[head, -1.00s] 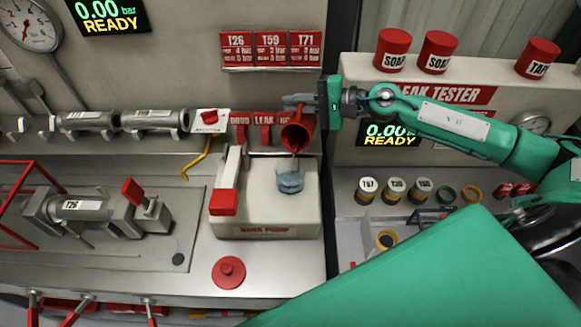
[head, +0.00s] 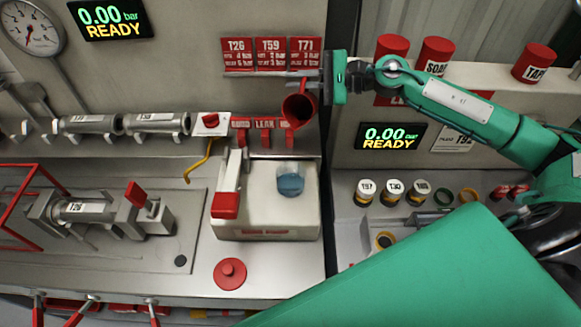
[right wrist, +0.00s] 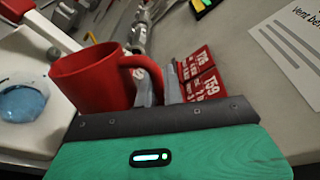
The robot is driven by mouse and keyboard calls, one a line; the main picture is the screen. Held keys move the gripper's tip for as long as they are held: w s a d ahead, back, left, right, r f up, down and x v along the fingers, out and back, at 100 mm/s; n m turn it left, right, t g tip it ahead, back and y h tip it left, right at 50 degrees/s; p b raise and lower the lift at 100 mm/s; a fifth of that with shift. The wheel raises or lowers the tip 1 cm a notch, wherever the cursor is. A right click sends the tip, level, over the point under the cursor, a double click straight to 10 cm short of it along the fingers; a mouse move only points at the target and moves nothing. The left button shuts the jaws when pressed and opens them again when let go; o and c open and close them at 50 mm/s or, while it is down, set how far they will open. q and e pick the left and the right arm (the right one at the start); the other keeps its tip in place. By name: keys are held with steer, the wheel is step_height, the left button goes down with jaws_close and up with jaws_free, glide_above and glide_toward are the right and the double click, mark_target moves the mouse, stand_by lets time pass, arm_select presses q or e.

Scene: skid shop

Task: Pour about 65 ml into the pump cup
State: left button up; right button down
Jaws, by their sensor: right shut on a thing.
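The pump cup (head: 290,180) is a clear cup set in the top of the white hand pump (head: 262,205), with blue liquid in it. In the right wrist view the liquid in the cup (right wrist: 25,102) shows at the left edge. My right gripper (head: 318,80) is shut on the handle of a red jug (head: 299,108), held tilted above and behind the cup. The red jug (right wrist: 92,78) also shows in the right wrist view. No stream falls from it now. How much liquid is left inside it is hidden. My left gripper is out of view.
A red round lid (head: 230,272) lies in front of the pump. The pump lever (head: 226,195) stands at its left. Red tags (head: 272,54) hang on the wall behind the jug. Labelled jars (head: 393,191) stand to the right.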

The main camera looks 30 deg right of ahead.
steer(key=shift+r, duration=0.1)
steer(key=shift+w+d+r+m+y, duration=0.2)
steer(key=shift+w+r+m+y, duration=0.1)
steer(key=shift+r+m, duration=0.3)
steer(key=shift+w+d+r+m, duration=0.2)
steer(key=shift+w+r+m, duration=0.05)
steer(key=shift+r+m, duration=0.35)
steer(key=shift+w+d+r+m, duration=0.15)
steer(key=shift+w+r+m, duration=0.05)
steer(key=shift+r+m, duration=0.4)
steer(key=w+d+r+m+y+p, duration=0.1)
steer(key=w+d+r+m+p, duration=0.2)
steer(key=r+m, duration=0.3)
steer(key=shift+w+d+r+m+y+p, duration=0.25)
steer(key=shift+w+r+y+p, duration=0.2)
steer(key=shift+r, duration=0.4)
steer(key=shift+w, duration=0.1)
